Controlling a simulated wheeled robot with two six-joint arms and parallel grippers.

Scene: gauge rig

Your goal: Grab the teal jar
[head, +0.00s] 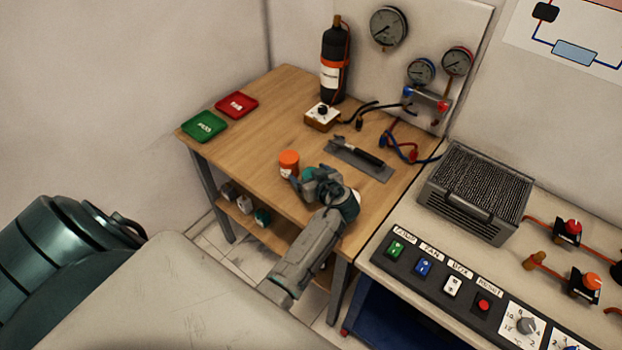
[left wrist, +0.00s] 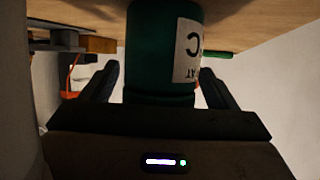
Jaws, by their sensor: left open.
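In the left wrist view a teal-green jar (left wrist: 150,45) with a white label fills the space between the fingers of my left gripper (left wrist: 156,84). The fingers are open, one on each side of the jar; I cannot tell whether either touches it. The label's lettering is upside down in this view, and the jar's far end meets a wooden surface. In the head view my left gripper (head: 304,182) is low over the near part of the wooden table (head: 265,115), and my wrist largely hides the jar there. My right gripper is not in view.
An orange-lidded jar (head: 289,162) stands just beside my left gripper. A trowel-like tool (head: 360,160), a switch box (head: 322,116) and a black bottle (head: 334,65) are farther back. Red (head: 237,105) and green (head: 205,126) trays lie left. Several small jars sit on the lower shelf (head: 285,235).

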